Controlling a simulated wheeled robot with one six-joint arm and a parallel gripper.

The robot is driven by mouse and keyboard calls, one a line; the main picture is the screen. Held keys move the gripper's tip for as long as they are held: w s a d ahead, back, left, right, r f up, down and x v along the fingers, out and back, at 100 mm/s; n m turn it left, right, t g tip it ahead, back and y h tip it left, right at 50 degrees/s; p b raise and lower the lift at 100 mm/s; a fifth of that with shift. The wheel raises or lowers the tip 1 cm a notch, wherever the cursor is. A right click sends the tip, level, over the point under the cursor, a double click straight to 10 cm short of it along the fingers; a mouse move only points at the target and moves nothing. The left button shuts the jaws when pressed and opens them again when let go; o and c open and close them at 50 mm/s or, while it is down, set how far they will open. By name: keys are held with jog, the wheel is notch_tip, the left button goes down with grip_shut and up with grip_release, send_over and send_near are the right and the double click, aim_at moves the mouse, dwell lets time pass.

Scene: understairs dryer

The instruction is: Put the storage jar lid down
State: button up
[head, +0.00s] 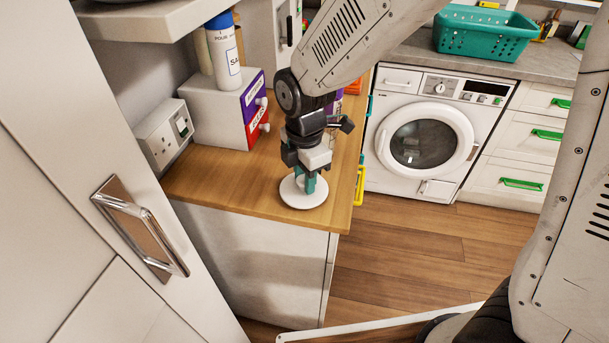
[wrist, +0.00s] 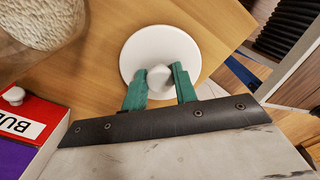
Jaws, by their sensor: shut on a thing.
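The storage jar lid (head: 294,197) is a round white disc with a knob on top. In the head view it is at the front right part of the wooden worktop (head: 226,190). My gripper (head: 310,184) points down over it. In the wrist view the green fingers of my gripper (wrist: 160,85) are shut on the knob of the lid (wrist: 150,45). The lid looks flat and level, close to or on the wood; I cannot tell whether it touches. The gripper hides part of its disc.
A box with purple and red labelled drawers (head: 225,112) stands behind on the worktop, beside a wall socket (head: 165,135). A rope-wrapped object (wrist: 35,25) shows at the wrist view's upper left. The worktop's right edge drops to the floor (head: 420,250). A washing machine (head: 425,135) stands beyond.

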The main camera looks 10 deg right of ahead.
jog(key=shift+f, duration=0.15)
jog(key=o, duration=0.9)
jog(key=shift+o, duration=0.2)
notch_tip(320, 180, up, 12)
jog(key=s+d+r+m, duration=0.3)
jog(key=s+d+m, duration=0.1)
jog(key=d+m, duration=0.25)
jog(key=s+d+r+m, duration=0.3)
jog(key=s+d+m, duration=0.2)
jog(key=d, duration=0.2)
jog(key=s+d+m+t, duration=0.1)
jog(key=s+d+m, duration=0.6)
jog(key=s+m, duration=0.3)
jog(key=shift+s+d+f+m, duration=0.15)
jog(key=shift+s+f+m, duration=0.2)
jog(key=shift+m, duration=0.4)
